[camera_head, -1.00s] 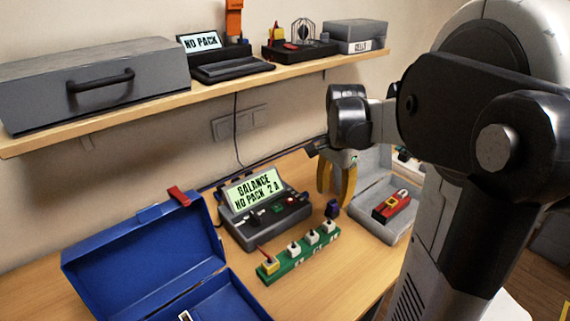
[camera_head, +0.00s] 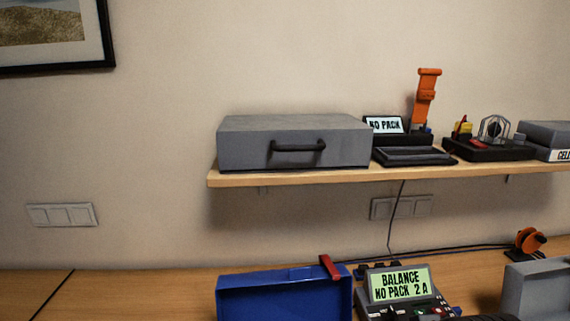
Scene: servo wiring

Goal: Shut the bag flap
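No bag is clearly recognisable. An open grey container, which may be the bag, shows only as its upright grey flap or lid (camera_head: 535,290) at the lower right edge. Its lower part and inside are cut off by the bottom of the view. My gripper is not in view; a dark shape at the bottom edge, left of the grey flap, may be part of my arm.
An open blue case (camera_head: 285,297) with a red latch stands beside a charger (camera_head: 400,287) reading "BALANCE NO PACK 2 A". Above, a shelf (camera_head: 290,179) holds a closed grey box (camera_head: 250,145) with a handle and several devices. An orange reel (camera_head: 531,241) stands behind the flap.

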